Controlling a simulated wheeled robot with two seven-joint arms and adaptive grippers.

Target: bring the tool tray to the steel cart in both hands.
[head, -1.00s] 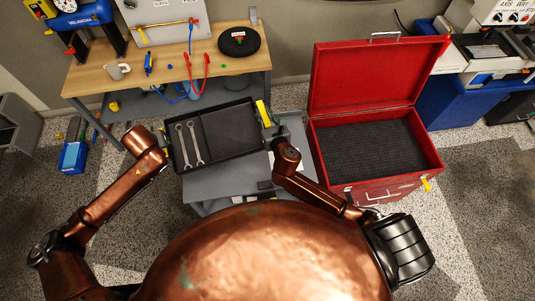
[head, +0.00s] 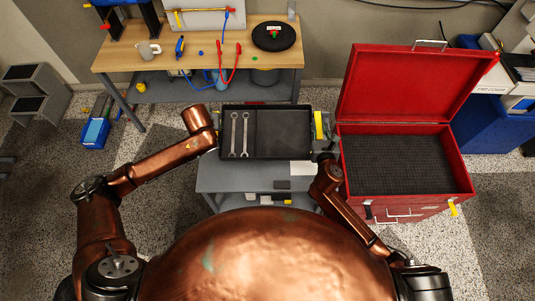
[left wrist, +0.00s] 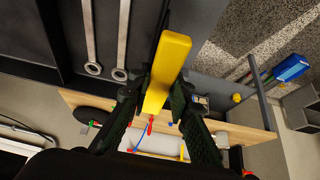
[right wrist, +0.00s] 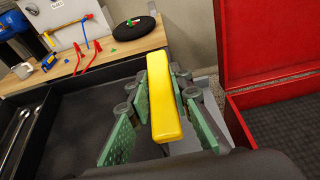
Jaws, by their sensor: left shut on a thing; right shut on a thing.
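The black tool tray (head: 282,157) is over the grey steel cart (head: 215,178) in the head view, with two wrenches (head: 239,135) in its left part. Its right part is bare. My left gripper (left wrist: 160,92) is shut on a yellow handle (left wrist: 170,55) at the tray's left end. My right gripper (right wrist: 162,105) is shut on the yellow handle (right wrist: 160,75) at the right end, which also shows in the head view (head: 319,124). The left handle is hidden in the head view. I cannot tell whether the tray touches the cart top.
An open red chest (head: 405,204) with a dark lining stands close to the cart's right side. A wooden-topped bench (head: 205,62) is behind, holding a mug, a black disc and tools.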

